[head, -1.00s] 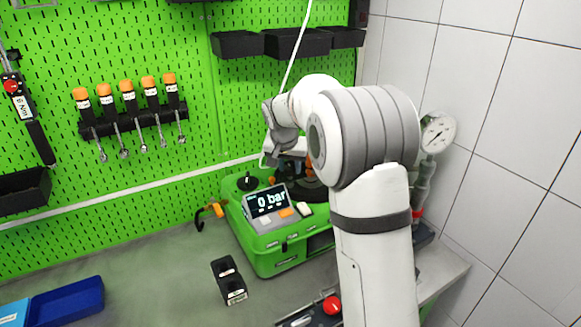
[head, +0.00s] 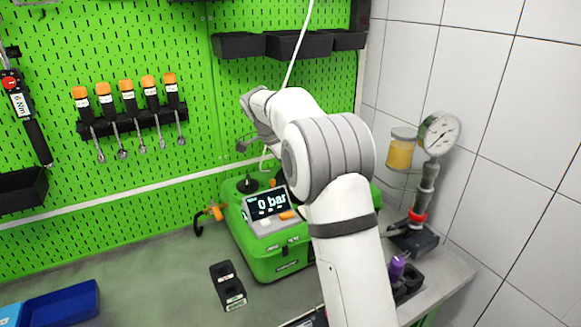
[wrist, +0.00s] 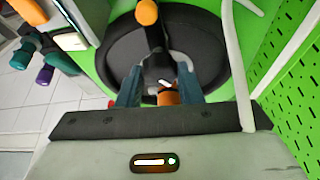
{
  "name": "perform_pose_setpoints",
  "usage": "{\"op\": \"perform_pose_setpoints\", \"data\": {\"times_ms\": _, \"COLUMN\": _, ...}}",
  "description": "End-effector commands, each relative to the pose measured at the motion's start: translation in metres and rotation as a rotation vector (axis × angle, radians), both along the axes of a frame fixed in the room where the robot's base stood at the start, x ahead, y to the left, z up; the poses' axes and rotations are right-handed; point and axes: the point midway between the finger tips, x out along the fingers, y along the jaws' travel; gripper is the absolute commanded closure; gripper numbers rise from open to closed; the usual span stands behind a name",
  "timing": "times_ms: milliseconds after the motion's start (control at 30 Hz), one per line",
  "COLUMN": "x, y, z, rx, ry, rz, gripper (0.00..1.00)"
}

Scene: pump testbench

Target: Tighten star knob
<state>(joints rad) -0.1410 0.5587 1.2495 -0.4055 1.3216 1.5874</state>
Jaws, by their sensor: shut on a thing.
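In the wrist view, my gripper (wrist: 158,88) is shut on a small black-and-orange part (wrist: 167,97) between its two blue-grey fingers. I cannot tell whether this part is the star knob. Beyond the fingers lies a large round black ring (wrist: 118,60), with a dark bar tipped by an orange end (wrist: 147,12) at the top. In the head view, the green pump unit (head: 278,262) stands on the bench, its display (head: 266,203) reading 0 bar. A black knob (head: 247,185) sits on its top left. My arm covers the unit's right part.
A pressure gauge (head: 439,134) on a stand and an amber jar (head: 401,153) are at the right wall. A black block (head: 228,286) lies in front of the unit, a blue tray (head: 62,306) at the front left. Orange-handled tools (head: 127,90) hang on the pegboard.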

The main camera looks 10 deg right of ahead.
Motion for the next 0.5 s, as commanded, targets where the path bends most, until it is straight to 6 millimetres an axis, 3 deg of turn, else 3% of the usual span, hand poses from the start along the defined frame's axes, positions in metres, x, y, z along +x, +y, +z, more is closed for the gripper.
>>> {"op": "perform_pose_setpoints", "data": {"times_ms": 500, "x": 0.0049, "y": 0.0009, "z": 0.0043, "rx": 0.002, "ry": -0.004, "rz": -0.488, "gripper": 0.9}}
